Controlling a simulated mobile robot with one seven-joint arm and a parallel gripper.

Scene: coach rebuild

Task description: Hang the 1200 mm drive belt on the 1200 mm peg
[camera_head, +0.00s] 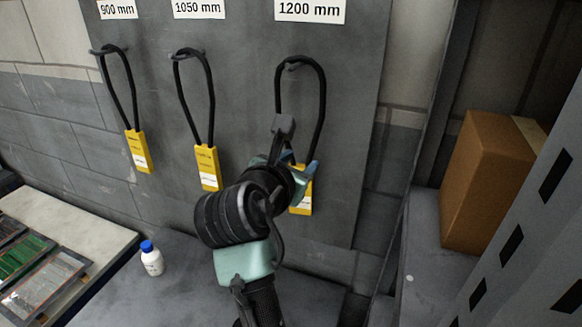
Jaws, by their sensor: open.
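A black drive belt (322,95) hangs as a loop from the peg (291,66) under the "1200 mm" label (310,10). A yellow and white tag (301,203) hangs at its lower end, partly hidden by my gripper. My gripper (308,172) is open and lies in front of the lower part of this belt and the top of its tag. I cannot tell whether the gripper touches them. My arm covers the area below and left of the tag.
Two other tagged belts hang on the grey board under the "900 mm" (117,9) and "1050 mm" (198,9) labels. A white bottle (152,262) with a blue cap stands lower left, beside a bench (95,222). A cardboard box (480,185) sits on the right.

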